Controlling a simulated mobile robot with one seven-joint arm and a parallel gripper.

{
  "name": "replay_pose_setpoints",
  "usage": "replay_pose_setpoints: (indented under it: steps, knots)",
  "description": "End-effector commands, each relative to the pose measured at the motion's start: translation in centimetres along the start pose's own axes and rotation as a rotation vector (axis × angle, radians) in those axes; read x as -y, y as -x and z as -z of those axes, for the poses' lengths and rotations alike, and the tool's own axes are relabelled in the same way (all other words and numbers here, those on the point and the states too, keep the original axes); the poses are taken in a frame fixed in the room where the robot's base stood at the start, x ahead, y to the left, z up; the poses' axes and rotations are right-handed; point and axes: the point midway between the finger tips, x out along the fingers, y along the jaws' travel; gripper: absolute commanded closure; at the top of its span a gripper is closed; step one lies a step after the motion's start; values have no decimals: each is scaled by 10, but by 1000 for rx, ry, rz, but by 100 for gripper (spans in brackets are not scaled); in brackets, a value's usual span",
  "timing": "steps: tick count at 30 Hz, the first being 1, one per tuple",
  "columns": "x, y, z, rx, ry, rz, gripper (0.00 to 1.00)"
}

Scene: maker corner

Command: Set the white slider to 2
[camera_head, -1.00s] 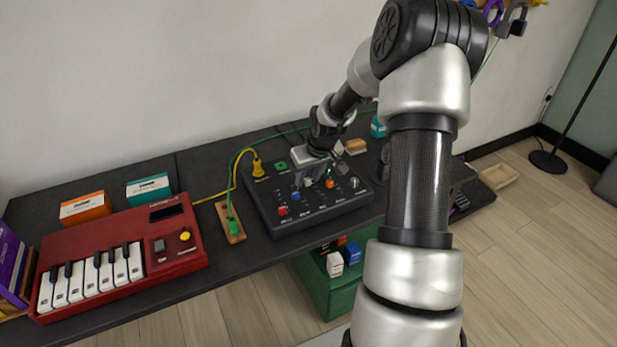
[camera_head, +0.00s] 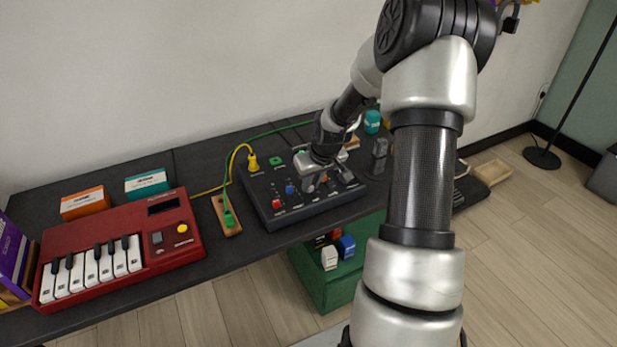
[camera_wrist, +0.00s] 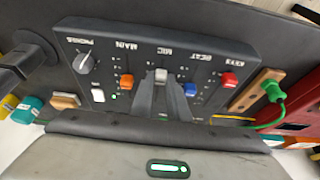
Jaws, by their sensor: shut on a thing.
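The black mixer panel (camera_head: 318,207) stands on the desk, with a row of coloured slider caps. In the wrist view the white slider (camera_wrist: 161,74) is in the MIC column, between the orange slider (camera_wrist: 126,81) and the blue slider (camera_wrist: 191,89). My gripper (camera_wrist: 162,84) is shut on the white slider, with its fingertips low at the panel. The white slider's cap sits toward the MIC label end of its track. Its scale marks are too small to read. In the head view my gripper (camera_head: 312,185) hides the white slider.
A red slider (camera_wrist: 229,79), a PHONES knob (camera_wrist: 84,63) and a white switch (camera_wrist: 97,95) share the panel. A wooden block with a green plug (camera_head: 228,218) and a red keyboard (camera_head: 125,250) stand to the left in the head view.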

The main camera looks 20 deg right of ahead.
Motion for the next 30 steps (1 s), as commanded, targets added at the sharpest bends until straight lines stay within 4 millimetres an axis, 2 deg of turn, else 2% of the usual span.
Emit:
replay_pose_setpoints:
  steps: [6,7,9,10,18,22,26,30]
  knots:
    - [0,1,2,-2,1,-1,100]
    - [0,1,2,-2,1,-1,80]
    - [0,0,2,-2,1,-1,68]
    - [0,0,2,-2,1,-1,66]
    - [0,1,2,-2,1,-1,66]
    - [-1,10,2,-3,0,-2,66]
    - [-1,33,3,-4,0,-4,66]
    - [-2,68,3,-5,-1,-5,66]
